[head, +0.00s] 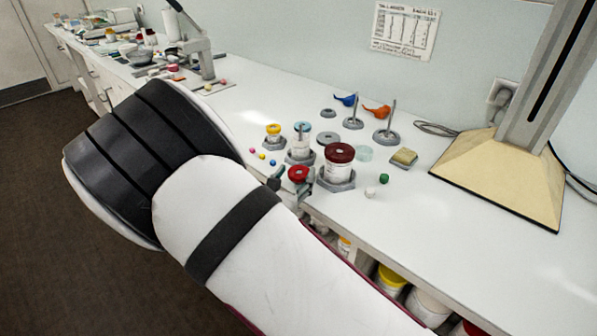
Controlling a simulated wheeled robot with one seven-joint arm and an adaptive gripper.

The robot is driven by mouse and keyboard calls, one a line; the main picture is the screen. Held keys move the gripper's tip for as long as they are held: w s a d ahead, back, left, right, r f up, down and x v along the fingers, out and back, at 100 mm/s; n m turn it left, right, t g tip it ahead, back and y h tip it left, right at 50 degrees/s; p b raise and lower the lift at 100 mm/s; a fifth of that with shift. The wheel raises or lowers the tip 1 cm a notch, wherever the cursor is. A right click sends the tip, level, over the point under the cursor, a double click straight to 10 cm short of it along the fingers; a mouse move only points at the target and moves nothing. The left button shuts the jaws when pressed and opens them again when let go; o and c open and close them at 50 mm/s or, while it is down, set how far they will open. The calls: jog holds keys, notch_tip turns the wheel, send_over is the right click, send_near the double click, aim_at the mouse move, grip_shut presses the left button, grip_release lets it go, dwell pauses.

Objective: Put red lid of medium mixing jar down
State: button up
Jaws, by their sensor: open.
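A small bright red lid (298,173) with a grey centre shows near the front edge of the counter, just beyond my arm. Dark fingers of my gripper (291,180) show on both sides of it, partly hidden behind my arm. The gripper is open; I cannot tell whether a finger touches the lid or what is under it. A white jar with a blue-grey top (301,141) stands in a grey hexagonal holder behind the lid. A larger white jar with a dark red lid (340,153) stands to the right in another holder.
A yellow-topped jar (273,131) stands at the left. Behind are grey discs, upright rods on bases (387,134), and blue and orange bulbs (377,111). A sponge (404,157) and small balls lie nearby.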

jog(key=v, duration=0.9)
jog(key=shift+s, duration=0.1)
jog(key=d+r+m+g+h, duration=0.1)
jog(key=d+r+m+h, duration=0.1)
jog(key=d, duration=0.1)
jog(key=d+r+m+g+h, duration=0.1)
jog(key=d+r+m+g, duration=0.1)
jog(key=d+m, duration=0.1)
jog(key=d+r+m+g+h, duration=0.1)
jog(key=d+r+m+h, duration=0.1)
jog(key=d, duration=0.3)
jog(key=shift+w+d+r+h, duration=0.1)
jog(key=shift+w+d+h, duration=0.1)
jog(key=shift+d+h, duration=0.1)
jog(key=s+d+r+m+g, duration=0.3)
jog(key=s+d+m+g, duration=0.35)
jog(key=d, duration=0.25)
jog(key=s+d+r+m+g, duration=0.4)
jog(key=s+d+m+g, duration=0.1)
jog(key=d+m, duration=0.35)
jog(key=s+r+m+t+y, duration=0.1)
jog(key=s+r+m+y, duration=0.1)
jog(key=s+m+y, duration=0.3)
jog(key=s+a+r+m+y, duration=0.1)
jog(key=s+r+m+y, duration=0.2)
jog(key=s, duration=0.7)
jog(key=shift+m+t+y, duration=0.35)
jog(key=shift+m+y, duration=0.75)
jog(key=shift+m, duration=0.4)
